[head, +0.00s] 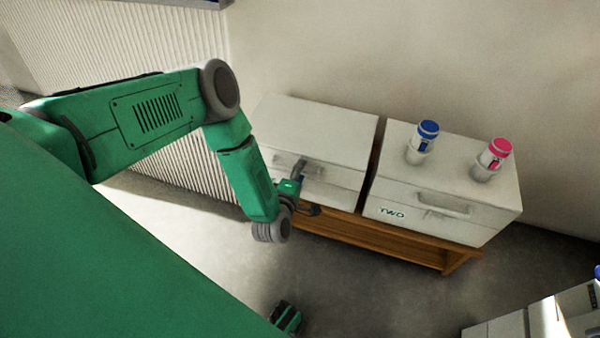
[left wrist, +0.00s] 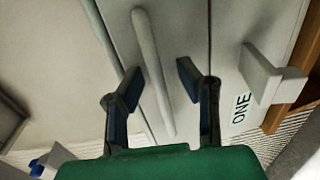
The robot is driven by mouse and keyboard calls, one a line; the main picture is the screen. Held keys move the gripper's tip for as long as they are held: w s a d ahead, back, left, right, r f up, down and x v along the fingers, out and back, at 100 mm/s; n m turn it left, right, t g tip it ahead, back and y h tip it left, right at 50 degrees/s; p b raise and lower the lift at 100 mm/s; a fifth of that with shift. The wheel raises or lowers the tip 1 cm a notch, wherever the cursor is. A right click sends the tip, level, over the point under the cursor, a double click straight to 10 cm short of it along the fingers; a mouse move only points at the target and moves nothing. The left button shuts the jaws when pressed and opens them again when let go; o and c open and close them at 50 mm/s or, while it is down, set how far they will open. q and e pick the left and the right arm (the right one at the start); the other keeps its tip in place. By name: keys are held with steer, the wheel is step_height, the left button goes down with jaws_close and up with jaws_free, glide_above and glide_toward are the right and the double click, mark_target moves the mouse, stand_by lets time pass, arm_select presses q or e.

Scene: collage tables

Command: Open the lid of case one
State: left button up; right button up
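Case one is the white case (head: 318,132) on the left of the wooden table. Its lid looks closed in the head view. The "ONE" label (left wrist: 241,108) shows on its front in the left wrist view. A pale bar handle (left wrist: 152,70) runs along the lid, and a second pale handle (left wrist: 268,78) sticks out beside the label. My left gripper (head: 307,188) is at the front of case one. In the left wrist view its dark fingers (left wrist: 157,83) are spread, with the bar handle between them. I cannot tell whether they touch it.
Case two (head: 398,185), a white case labelled "TWO", stands right of case one across a narrow gap. A blue-capped jar (head: 428,132) and a pink-capped jar (head: 500,149) stand on it. The wooden table (head: 415,248) carries both cases. A wall is close behind.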

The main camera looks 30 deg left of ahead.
steer(key=shift+d, duration=0.1)
arm_select(q)
steer(key=shift+a, duration=0.15)
jaws_close()
